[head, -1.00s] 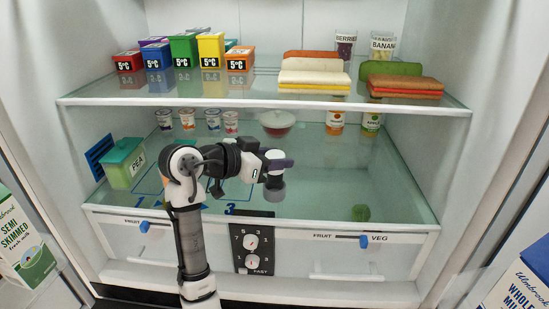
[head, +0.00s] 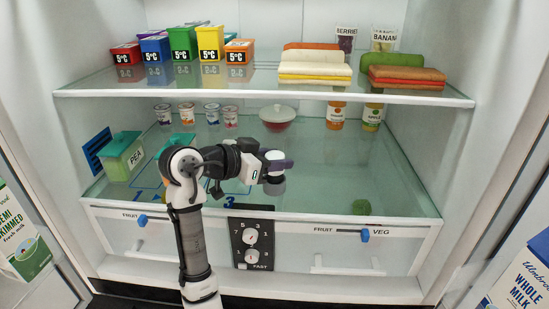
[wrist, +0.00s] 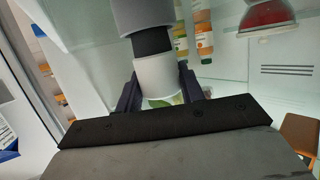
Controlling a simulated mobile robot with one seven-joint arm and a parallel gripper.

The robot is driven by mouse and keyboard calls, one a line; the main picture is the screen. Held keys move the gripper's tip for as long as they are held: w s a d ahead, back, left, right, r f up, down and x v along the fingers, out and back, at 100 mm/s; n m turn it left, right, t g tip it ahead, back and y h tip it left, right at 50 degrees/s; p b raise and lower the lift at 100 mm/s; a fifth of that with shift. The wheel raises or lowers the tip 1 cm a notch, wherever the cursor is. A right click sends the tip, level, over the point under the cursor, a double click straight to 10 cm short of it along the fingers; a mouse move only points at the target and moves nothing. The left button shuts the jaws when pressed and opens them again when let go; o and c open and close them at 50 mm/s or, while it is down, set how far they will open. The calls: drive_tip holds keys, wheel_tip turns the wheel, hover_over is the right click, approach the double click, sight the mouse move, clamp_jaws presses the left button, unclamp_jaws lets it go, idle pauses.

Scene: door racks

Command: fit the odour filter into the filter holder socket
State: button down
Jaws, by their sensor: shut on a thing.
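My gripper (head: 277,164) is over the lower glass shelf, right of my arm's upper bend. In the wrist view my gripper (wrist: 158,88) has its dark fingers closed on both sides of a white cylinder, which I take to be the odour filter (wrist: 155,72). I cannot clearly identify the filter holder socket.
The upper shelf (head: 260,92) is above my gripper. The lower shelf's right part is mostly clear.

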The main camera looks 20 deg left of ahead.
drive_tip(key=shift+f+b, duration=0.7)
drive_tip(key=shift+f, duration=0.3)
drive_tip(key=c, duration=0.8)
unclamp_jaws()
drive_tip(key=b+v, duration=0.3)
drive_tip(key=v, duration=1.1)
